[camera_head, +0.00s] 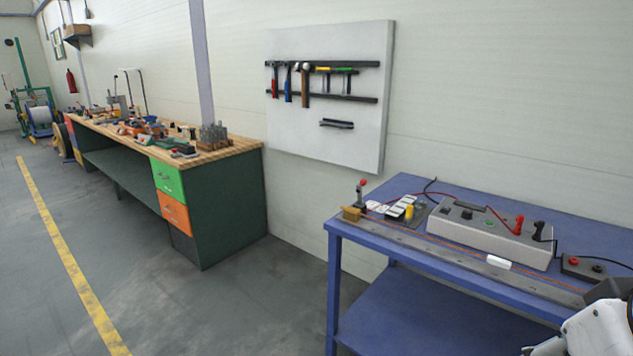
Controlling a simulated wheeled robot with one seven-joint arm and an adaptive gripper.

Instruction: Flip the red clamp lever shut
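The clamp with the red-tipped lever (361,185) is at the left end of the blue table (405,319). The lever stands roughly upright, its red tip above a small dark base. It is small in this view, so I cannot make out the clamp's jaw or what it grips. A brass-coloured block (351,214) sits just in front of it, near the table's corner. Part of my white arm (595,335) shows at the lower right corner, well apart from the lever. I cannot make out my gripper or its fingers.
A grey box (480,236) with red and black plugs stands on the table, a small button box (582,268) to its right. A long metal strip (440,251) runs along the front edge. A wooden-topped workbench (215,155) stands at left. The floor between is clear.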

